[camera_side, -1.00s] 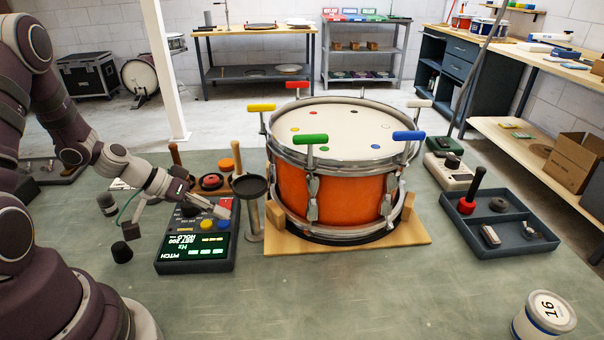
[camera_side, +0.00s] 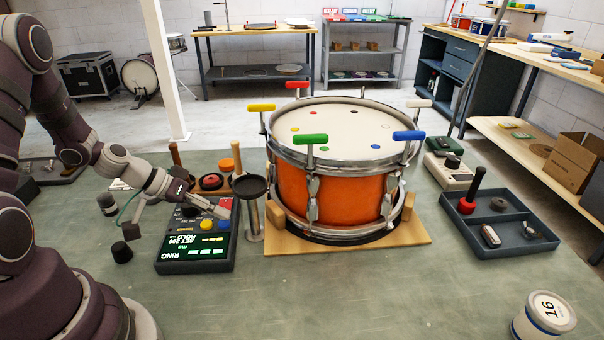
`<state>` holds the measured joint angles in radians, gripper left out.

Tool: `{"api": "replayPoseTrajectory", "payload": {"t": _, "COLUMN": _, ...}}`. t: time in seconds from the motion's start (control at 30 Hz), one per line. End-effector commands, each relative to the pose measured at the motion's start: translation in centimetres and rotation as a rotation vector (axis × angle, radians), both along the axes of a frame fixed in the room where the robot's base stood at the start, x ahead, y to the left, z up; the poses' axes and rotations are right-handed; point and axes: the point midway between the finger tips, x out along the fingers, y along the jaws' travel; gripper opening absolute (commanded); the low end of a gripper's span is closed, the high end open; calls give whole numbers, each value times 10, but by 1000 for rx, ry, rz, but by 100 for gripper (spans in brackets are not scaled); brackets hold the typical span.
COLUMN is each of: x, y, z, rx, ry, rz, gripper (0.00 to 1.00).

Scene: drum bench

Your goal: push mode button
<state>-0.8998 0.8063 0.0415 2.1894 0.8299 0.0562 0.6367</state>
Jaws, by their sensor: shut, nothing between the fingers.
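The dark tuner box (camera_side: 196,262) lies on the green bench at left. Which of these is the mode button cannot be read. The gripper hides part of the box's top.
An orange drum (camera_side: 336,200) with coloured tuning handles stands on a wooden base (camera_side: 415,240) to the right. A stand with a dark round top (camera_side: 249,187) is close beside my gripper. A grey tray (camera_side: 510,240) is at right. The front bench is mostly clear.

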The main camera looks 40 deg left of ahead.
Motion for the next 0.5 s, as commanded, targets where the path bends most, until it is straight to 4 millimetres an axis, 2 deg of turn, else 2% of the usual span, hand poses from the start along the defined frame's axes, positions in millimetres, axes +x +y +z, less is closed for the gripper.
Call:
{"api": "replayPoseTrajectory", "payload": {"t": 0.27, "x": 0, "y": 0, "z": 4, "rx": 1, "ry": -1, "rz": 0, "gripper": 0}}
{"api": "replayPoseTrajectory", "payload": {"t": 0.5, "x": 1, "y": 1, "z": 34, "rx": 4, "ry": -4, "rz": 0, "gripper": 0}}
